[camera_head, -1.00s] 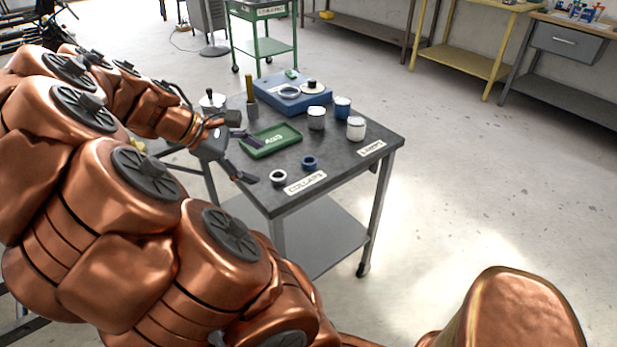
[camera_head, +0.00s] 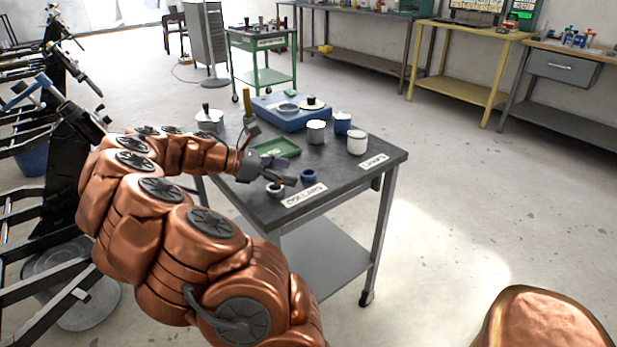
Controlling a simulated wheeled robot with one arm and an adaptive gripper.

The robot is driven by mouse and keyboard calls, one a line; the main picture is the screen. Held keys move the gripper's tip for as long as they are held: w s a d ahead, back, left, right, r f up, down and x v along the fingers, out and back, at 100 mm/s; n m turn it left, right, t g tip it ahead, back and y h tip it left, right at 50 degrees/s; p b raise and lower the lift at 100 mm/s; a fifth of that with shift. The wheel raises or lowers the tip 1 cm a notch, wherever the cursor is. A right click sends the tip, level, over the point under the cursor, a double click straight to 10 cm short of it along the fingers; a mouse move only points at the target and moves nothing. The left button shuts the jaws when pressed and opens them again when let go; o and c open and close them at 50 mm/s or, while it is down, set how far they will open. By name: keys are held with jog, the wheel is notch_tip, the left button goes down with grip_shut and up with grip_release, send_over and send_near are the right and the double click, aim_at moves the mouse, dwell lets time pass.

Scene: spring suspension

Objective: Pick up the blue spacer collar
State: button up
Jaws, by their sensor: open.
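The blue spacer collar (camera_head: 308,175) is a small blue ring lying flat on the dark cart top, near its front edge behind the "COLLARS" label (camera_head: 305,195). The lower finger passes just above the white collar. I cannot tell the exact gap between the fingertips and the blue collar. Nothing shows between the fingers.
A green tray (camera_head: 270,148) lies behind my gripper, partly hidden by it. A blue box (camera_head: 285,115) stands at the back.

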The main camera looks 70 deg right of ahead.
aim_at(308, 172)
jog(key=shift+r+b+x, duration=0.2)
jog(key=shift+x, duration=1)
jog(key=shift+r+b+x, duration=0.15)
jog(key=shift+x, duration=1)
jog(key=shift+s+d, duration=0.1)
jog(key=shift+d, duration=0.05)
jog(key=c, duration=1.2)
